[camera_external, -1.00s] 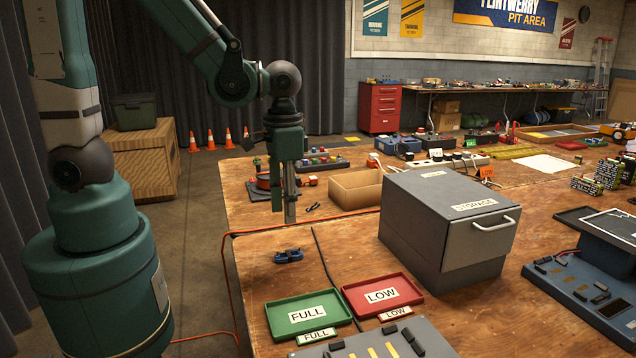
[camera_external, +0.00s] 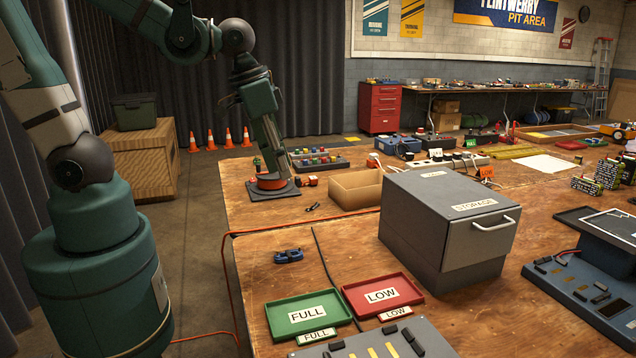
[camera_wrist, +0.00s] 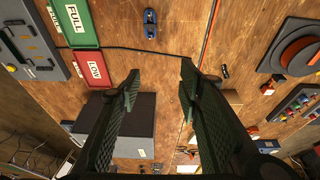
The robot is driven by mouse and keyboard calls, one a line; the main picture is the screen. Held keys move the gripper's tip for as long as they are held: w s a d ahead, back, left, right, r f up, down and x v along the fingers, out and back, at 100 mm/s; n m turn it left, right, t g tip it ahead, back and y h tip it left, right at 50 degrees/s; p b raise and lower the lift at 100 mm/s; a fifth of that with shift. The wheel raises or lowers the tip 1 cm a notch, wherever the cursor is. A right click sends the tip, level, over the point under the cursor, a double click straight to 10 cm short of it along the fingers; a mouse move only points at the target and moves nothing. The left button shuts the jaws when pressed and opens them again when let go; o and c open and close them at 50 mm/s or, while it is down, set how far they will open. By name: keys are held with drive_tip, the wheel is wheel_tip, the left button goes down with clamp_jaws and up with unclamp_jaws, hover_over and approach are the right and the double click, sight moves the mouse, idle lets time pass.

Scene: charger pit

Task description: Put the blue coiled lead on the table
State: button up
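The blue coiled lead (camera_external: 288,256) lies on the bare wooden table top (camera_external: 265,290), behind the green FULL tray. It also shows in the wrist view (camera_wrist: 150,24), near the top edge, beyond my fingertips. My gripper (camera_external: 282,170) is raised over the far left part of the table and tilted, well away from the lead. In the wrist view its two fingers (camera_wrist: 160,75) stand wide apart with only table top between them, so it is open and empty.
The green FULL tray (camera_external: 280,326) and red LOW tray (camera_external: 354,301) lie at the front. A grey STORAGE box (camera_external: 415,235) stands to their right, shut. A thin cable crosses the table.

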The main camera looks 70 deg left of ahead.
drive_tip(key=s+a+r+t, duration=0.1)
drive_tip(key=a+r+t, duration=0.1)
drive_tip(key=r, duration=0.2)
drive_tip(key=s+a+r+t, duration=0.1)
drive_tip(key=s+r, duration=0.1)
drive_tip(key=r, duration=0.3)
drive_tip(key=shift+s+a+r+t, duration=0.15)
drive_tip(key=shift+s+a+t, duration=0.15)
drive_tip(key=shift+a+t, duration=0.1)
